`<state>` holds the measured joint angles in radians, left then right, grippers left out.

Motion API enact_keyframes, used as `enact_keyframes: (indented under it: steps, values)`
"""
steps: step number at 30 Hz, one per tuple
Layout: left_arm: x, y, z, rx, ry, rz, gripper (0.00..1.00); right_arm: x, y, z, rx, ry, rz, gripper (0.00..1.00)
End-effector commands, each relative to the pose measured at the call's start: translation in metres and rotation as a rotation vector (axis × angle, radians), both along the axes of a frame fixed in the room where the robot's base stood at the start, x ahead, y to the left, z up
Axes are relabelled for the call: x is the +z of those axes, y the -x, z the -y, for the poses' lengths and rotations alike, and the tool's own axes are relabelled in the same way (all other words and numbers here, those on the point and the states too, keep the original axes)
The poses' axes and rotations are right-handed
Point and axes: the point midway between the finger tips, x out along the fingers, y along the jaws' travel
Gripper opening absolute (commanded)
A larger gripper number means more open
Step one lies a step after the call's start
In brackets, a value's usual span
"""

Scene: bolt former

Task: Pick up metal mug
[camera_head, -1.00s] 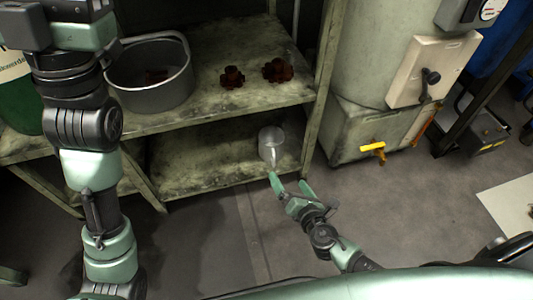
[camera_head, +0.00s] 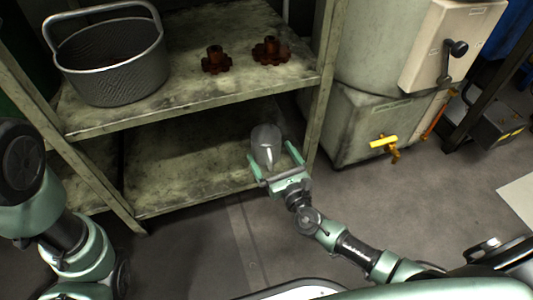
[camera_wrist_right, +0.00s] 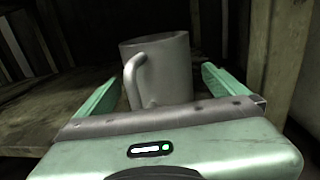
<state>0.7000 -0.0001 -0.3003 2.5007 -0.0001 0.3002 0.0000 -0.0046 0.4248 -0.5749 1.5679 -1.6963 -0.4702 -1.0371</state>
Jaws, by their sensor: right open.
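The metal mug (camera_head: 265,142) stands on the lower shelf near its front right, beside the shelf post. In the right wrist view the grey mug (camera_wrist_right: 172,75) is upright, with its handle toward me and to the left. My right gripper (camera_head: 273,160) is open, with one green finger on each side of the mug. The right wrist view shows the fingers (camera_wrist_right: 160,90) spread wider than the mug, with gaps on both sides. The mug's base is partly hidden by the gripper body. Part of my left arm is at the left edge; its gripper is out of view.
The lower shelf (camera_head: 190,160) is otherwise bare. The upper shelf (camera_head: 190,98) above holds a perforated metal basket (camera_head: 113,75) and two rusty valve-like parts (camera_head: 216,60) (camera_head: 270,50). A shelf post (camera_head: 322,90) stands close right of the mug. A tank with a yellow tap (camera_head: 384,142) is further right.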

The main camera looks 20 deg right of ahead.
Motion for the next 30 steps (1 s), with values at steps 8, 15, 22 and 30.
enact_keyframes:
  steps: [8,15,22,30]
  values:
    - [-0.003,0.0,0.0,0.0,-0.001,0.0,0.36,0.001,-0.011,-0.002,0.001,-0.001,-0.001,1.0]
    - [-0.003,0.0,0.0,0.0,-0.001,0.001,0.36,0.001,-0.011,-0.002,0.001,-0.001,-0.001,0.56]
    - [-0.003,0.0,0.0,0.0,-0.001,0.001,0.36,0.002,-0.011,-0.002,0.0,-0.001,0.001,0.31]
    - [0.016,0.0,0.0,0.0,-0.001,0.0,0.36,0.024,-0.011,-0.002,0.001,-0.001,0.002,0.31]
